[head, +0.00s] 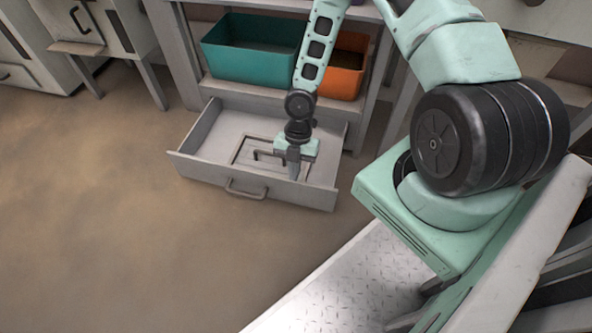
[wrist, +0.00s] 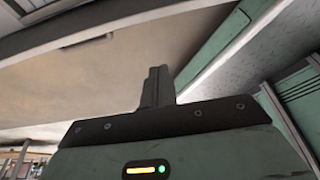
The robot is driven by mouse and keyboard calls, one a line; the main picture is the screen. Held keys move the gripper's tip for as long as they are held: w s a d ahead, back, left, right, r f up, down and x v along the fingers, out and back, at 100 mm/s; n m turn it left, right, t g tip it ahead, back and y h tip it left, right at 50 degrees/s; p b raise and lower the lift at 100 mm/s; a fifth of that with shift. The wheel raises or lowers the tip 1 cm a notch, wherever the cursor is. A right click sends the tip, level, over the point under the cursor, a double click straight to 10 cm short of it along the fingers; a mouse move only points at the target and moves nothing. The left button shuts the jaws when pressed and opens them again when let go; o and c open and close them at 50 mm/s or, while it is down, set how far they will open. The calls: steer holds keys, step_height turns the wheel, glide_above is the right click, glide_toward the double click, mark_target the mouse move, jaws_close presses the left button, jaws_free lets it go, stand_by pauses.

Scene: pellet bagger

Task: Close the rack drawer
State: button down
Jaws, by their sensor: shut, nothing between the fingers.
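The rack drawer (head: 252,187) is grey and stands pulled out from the bottom of the rack (head: 185,60) in the head view. A dark bar handle (head: 246,190) is on its front panel. Inside it lies a flat framed panel (head: 240,156) with a small handle. My gripper (head: 294,174) is shut and points down over the right part of the drawer, by the inner side of the front panel. I cannot tell whether it touches the panel. In the wrist view my shut fingers (wrist: 157,87) show with nothing between them.
A teal bin (head: 250,65) and an orange bin (head: 345,75) stand on the shelf above the drawer. A grey cabinet (head: 100,30) with legs stands at the upper left. The brown floor (head: 90,190) left of and before the drawer is clear.

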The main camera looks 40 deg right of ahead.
steer(key=b+x, duration=0.4)
steer(key=x, duration=0.4)
steer(key=w+d, duration=0.1)
steer(key=w+d+b, duration=0.1)
steer(key=d, duration=0.1)
steer(key=shift+w+d+r, duration=0.1)
steer(key=shift+w+r, duration=0.05)
steer(key=shift+w, duration=0.05)
steer(key=shift+d, duration=0.1)
steer(key=shift+w+d+r+p, duration=0.15)
steer(key=shift+w+d+p, duration=0.1)
steer(key=shift+p, duration=0.1)
steer(key=w+d, duration=1.2)
steer(key=d, duration=0.5)
steer(key=shift+w+p, duration=0.25)
steer(key=shift+p, duration=0.1)
steer(key=shift+d, duration=0.1)
